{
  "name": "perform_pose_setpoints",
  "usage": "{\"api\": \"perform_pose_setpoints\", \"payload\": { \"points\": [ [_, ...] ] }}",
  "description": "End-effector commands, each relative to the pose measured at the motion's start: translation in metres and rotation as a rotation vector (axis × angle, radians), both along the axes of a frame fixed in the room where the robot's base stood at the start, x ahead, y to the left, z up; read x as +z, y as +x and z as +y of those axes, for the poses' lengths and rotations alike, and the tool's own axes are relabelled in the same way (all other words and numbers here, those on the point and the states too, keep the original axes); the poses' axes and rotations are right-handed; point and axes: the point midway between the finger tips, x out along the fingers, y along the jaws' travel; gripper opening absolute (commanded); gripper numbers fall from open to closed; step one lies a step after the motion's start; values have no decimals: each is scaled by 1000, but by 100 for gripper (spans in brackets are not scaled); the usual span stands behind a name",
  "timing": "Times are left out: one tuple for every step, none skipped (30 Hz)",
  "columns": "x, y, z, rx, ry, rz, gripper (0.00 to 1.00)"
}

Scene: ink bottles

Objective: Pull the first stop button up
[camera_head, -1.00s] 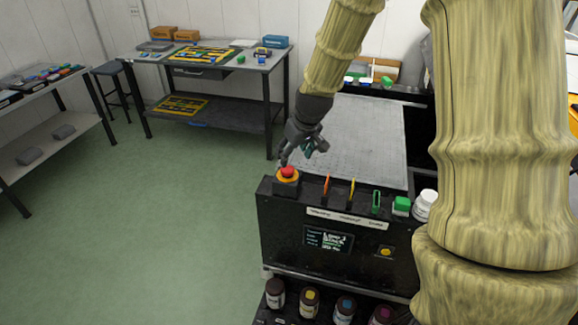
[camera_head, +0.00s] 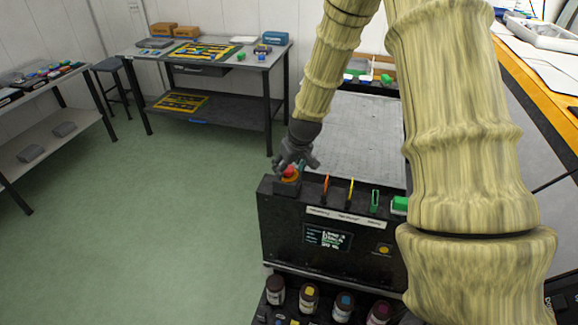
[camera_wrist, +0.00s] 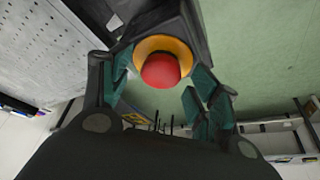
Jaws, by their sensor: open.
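The stop button (camera_head: 289,171) has a red cap on a yellow ring. It sits on a black block at the left front corner of the black machine (camera_head: 285,218). My gripper (camera_head: 292,166) is right over the button in the head view and partly covers it. In the wrist view, the red button (camera_wrist: 161,71) lies between the spread fingers of my gripper (camera_wrist: 160,88), with green pads on either side. The fingers are open and appear apart from the cap. Whether a fingertip touches the ring cannot be told.
Orange, yellow and green upright pieces (camera_head: 350,190) stand on the machine's top edge, right of the button. A grey perforated plate (camera_head: 365,125) lies behind. Several ink bottles (camera_head: 309,297) stand in front below. Green floor (camera_head: 190,225) at the left is free.

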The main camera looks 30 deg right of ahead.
Motion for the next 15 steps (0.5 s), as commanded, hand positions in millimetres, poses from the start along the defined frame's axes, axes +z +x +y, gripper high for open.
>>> {"api": "perform_pose_setpoints", "payload": {
  "points": [
    [0, 0, 0, 0, 0, 0, 61],
    [0, 0, 0, 0, 0, 0, 61],
    [0, 0, 0, 0, 0, 0, 61],
    [0, 0, 0, 0, 0, 0, 61],
    [0, 0, 0, 0, 0, 0, 61],
    [0, 0, 0, 0, 0, 0, 61],
    [0, 0, 0, 0, 0, 0, 61],
    [0, 0, 0, 0, 0, 0, 56],
    [0, 0, 0, 0, 0, 0, 49],
    [0, 0, 0, 0, 0, 0, 43],
    [0, 0, 0, 0, 0, 0, 38],
    [0, 0, 0, 0, 0, 0, 30],
    [0, 0, 0, 0, 0, 0, 25],
    [0, 0, 0, 0, 0, 0, 19],
    [0, 0, 0, 0, 0, 0, 12]
  ]
}}
